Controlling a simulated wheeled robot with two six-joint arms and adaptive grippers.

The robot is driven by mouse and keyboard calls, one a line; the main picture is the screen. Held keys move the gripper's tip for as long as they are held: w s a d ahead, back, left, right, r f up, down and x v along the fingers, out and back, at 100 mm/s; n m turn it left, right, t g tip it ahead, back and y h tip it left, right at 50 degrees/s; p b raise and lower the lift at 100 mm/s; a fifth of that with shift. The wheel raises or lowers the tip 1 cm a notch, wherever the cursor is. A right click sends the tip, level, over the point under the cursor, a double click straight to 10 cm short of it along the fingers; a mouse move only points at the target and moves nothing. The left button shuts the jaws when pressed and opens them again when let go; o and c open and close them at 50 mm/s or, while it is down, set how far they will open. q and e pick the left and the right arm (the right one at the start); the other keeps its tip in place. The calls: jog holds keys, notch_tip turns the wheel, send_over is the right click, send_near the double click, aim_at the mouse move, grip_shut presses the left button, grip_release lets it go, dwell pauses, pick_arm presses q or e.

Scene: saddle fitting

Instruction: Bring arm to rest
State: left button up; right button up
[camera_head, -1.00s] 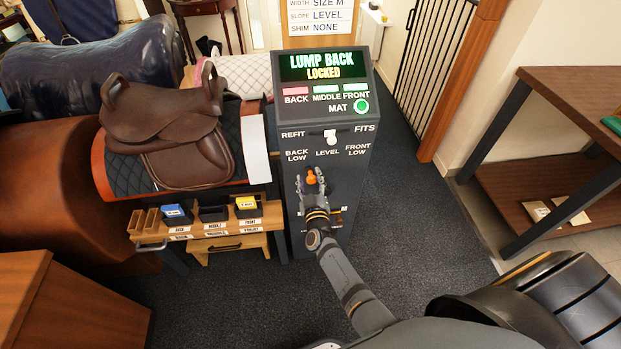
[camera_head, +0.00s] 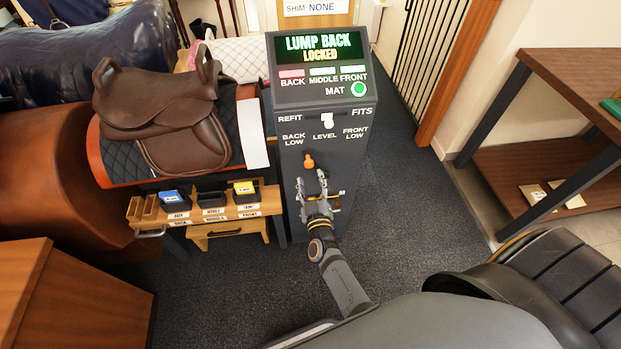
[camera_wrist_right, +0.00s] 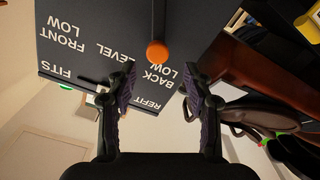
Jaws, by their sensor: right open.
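My right gripper (camera_head: 312,184) is open and empty in front of the dark console (camera_head: 325,100), just below an orange knob (camera_head: 309,160). In the right wrist view the two fingers stand wide apart (camera_wrist_right: 160,85), and the orange knob (camera_wrist_right: 157,52) shows beyond them, clear of both. The knob sits under the BACK LOW and LEVEL labels. The console screen (camera_head: 320,47) reads LUMP BACK, LOCKED. A white switch (camera_head: 327,121) sits between REFIT and FITS, and the MAT light is green. My left gripper is not in view.
A brown saddle (camera_head: 160,110) rests on a padded stand left of the console. Below it, a wooden rack (camera_head: 150,215) holds blue, black and yellow bins. A wooden shelf table (camera_head: 560,80) stands at the right. Dark carpet (camera_head: 400,200) is clear between console and table.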

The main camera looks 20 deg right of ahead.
jog(key=s+f+g+y, duration=0.1)
jog(key=s+f+g, duration=0.2)
jog(key=s+f, duration=0.45)
jog(key=s+f+g+y, duration=0.2)
jog(key=s+f+g, duration=0.15)
jog(key=f, duration=0.75)
jog(key=s+f+g+y, duration=0.1)
jog(key=s+f+g, duration=0.1)
jog(key=s+f, duration=0.55)
jog(key=s+d+f+g, duration=0.2)
jog(key=s+f, duration=0.2)
jog(key=s, duration=0.4)
jog(key=s+d+f+m+g+p, duration=0.1)
jog(key=s+d+f+g, duration=0.2)
jog(key=s, duration=0.5)
jog(key=s+d+f+m+g, duration=0.1)
jog(key=s+d+f+g, duration=0.2)
jog(key=s+f, duration=0.2)
jog(key=s, duration=0.3)
jog(key=shift+f+h, duration=0.2)
jog(key=shift+h, duration=0.2)
